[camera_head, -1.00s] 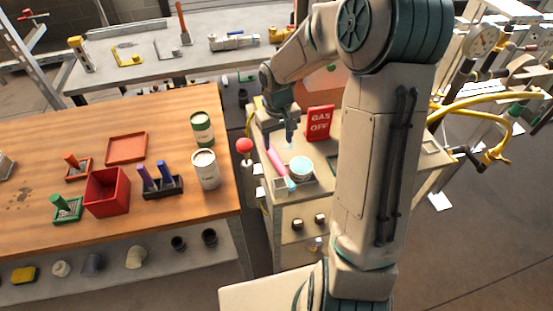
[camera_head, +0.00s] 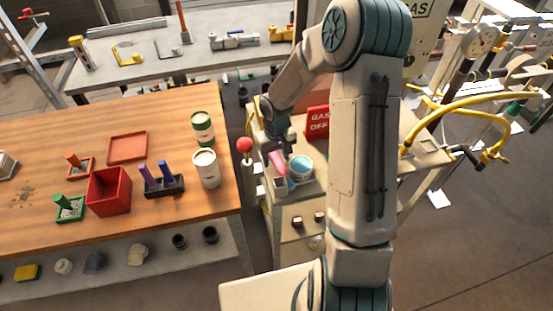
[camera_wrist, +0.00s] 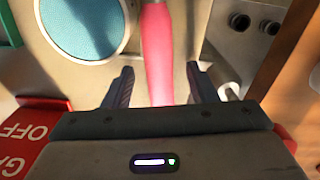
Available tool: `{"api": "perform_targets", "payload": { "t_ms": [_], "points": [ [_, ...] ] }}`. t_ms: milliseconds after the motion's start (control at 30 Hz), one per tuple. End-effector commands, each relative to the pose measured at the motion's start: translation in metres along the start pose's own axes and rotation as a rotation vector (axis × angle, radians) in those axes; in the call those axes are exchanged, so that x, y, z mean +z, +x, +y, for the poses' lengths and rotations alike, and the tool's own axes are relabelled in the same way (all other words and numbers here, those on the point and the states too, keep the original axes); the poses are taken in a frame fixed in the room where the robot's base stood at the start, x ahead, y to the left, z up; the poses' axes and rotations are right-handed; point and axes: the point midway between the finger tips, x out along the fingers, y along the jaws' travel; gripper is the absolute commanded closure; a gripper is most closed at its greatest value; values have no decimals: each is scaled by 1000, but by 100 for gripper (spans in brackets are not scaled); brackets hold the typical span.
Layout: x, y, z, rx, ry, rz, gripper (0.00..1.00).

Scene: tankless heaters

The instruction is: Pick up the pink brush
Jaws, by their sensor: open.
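The pink brush (camera_head: 277,163) lies on the small beige cart (camera_head: 309,197), just left of a round cup with a light blue top (camera_head: 300,167). In the wrist view, the pink handle (camera_wrist: 158,50) runs between the two open fingers of my gripper (camera_wrist: 160,85). One finger is on each side of the handle, with gaps visible on both sides. The blue round top (camera_wrist: 82,22) is to the left of the handle there. In the head view, my gripper (camera_head: 287,148) is low over the brush's far end. The brush's head end is outside the wrist view.
A red GAS OFF sign (camera_head: 317,121) stands close behind the cup; it also shows at the wrist view's lower left (camera_wrist: 30,132). A red ball-topped knob (camera_head: 244,145) stands left of the brush. The wooden table (camera_head: 120,220) with cans and a red box is further left.

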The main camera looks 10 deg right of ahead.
Motion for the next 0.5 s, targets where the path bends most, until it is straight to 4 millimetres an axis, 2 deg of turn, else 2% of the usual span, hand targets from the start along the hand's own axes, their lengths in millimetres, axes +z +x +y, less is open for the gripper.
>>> {"api": "perform_targets", "payload": {
  "t_ms": [67,233,500],
  "points": [
    [0,0,0,0,0,0,51],
    [0,0,0,0,0,0,97],
    [0,0,0,0,0,0,100]
  ]
}}
